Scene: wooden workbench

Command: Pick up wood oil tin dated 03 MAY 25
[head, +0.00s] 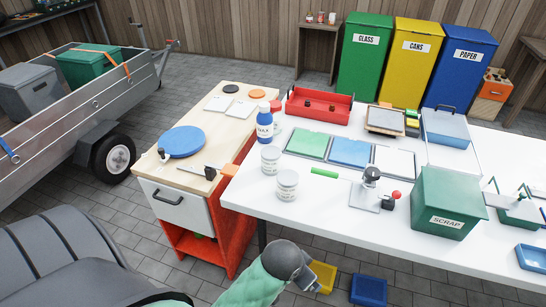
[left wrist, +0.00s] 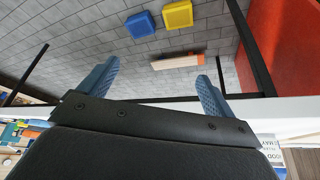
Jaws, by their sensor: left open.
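Two white tins with printed labels stand upright at the left end of the white table: a rear tin (head: 270,159) and a front tin (head: 288,185). Their dates are too small to read in the head view. In the left wrist view, part of a white label (left wrist: 270,143) with "OOD" and "MAY" shows at the lower right edge; the rest is cut off. My left gripper (left wrist: 160,72) is open and empty, with its two blue fingers apart over the floor. In the head view its arm is at the bottom, in front of the table edge and below the tins. My right gripper is out of view.
A blue bottle (head: 264,124) stands behind the tins. A green block (head: 324,173) lies to their right, near a small stand (head: 370,190). A green scrap bin (head: 449,203) is farther right. A wooden cabinet (head: 172,194) adjoins on the left. Yellow (left wrist: 178,15) and blue (left wrist: 140,25) bins sit on the floor.

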